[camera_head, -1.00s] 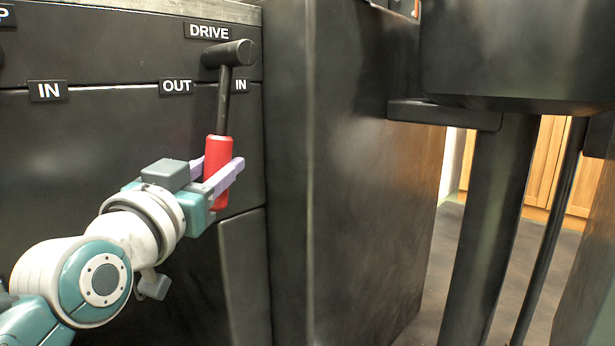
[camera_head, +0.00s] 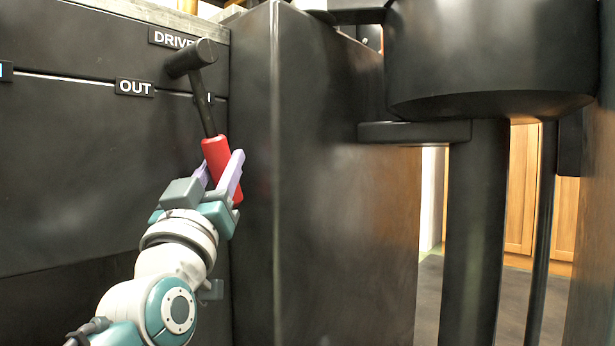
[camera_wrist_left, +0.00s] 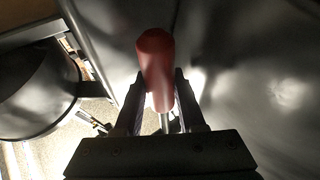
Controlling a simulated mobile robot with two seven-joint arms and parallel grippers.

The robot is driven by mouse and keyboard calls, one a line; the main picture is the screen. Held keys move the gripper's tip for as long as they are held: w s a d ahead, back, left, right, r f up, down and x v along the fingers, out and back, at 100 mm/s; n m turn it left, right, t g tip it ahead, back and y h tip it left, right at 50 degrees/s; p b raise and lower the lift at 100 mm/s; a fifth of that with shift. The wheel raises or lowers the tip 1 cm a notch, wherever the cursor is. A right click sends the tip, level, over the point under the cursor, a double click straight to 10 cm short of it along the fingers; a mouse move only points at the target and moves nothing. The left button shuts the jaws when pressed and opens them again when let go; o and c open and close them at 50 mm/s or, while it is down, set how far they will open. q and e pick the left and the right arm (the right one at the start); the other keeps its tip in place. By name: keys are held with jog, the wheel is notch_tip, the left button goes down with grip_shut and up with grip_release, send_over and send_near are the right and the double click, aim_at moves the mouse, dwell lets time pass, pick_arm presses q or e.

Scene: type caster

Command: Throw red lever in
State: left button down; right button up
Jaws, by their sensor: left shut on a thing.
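The red lever grip (camera_head: 215,153) hangs on a black rod from a dark pivot (camera_head: 190,58) below the DRIVE label (camera_head: 171,38). The lever is tilted, its lower end to the right of the pivot. The rod crosses the IN label, which is mostly hidden; the OUT label (camera_head: 135,87) is to the left. My left gripper (camera_head: 220,178) is shut on the red grip, one light purple finger in front of it. In the left wrist view the red grip (camera_wrist_left: 156,62) stands between the dark fingers. My right gripper is not in view.
A tall dark cabinet side (camera_head: 330,190) stands close to the right of the lever. A large dark drum (camera_head: 490,60) on a black column (camera_head: 475,230) is farther right. Wooden doors (camera_head: 522,190) and floor show behind.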

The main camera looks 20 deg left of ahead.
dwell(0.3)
pick_arm(q)
jog(key=c, duration=0.8)
grip_release()
jog(key=shift+c, duration=0.2)
jog(key=shift+o, duration=0.3)
jog(key=shift+w+r, duration=0.1)
jog(key=shift+w, duration=0.05)
jog(key=shift+s+d+f+p, duration=0.15)
jog(key=shift+s+f+p, duration=0.1)
jog(key=shift+s+p, duration=0.2)
jog(key=p+v, duration=0.3)
jog(key=v, duration=0.6)
jog(key=shift+w, duration=0.1)
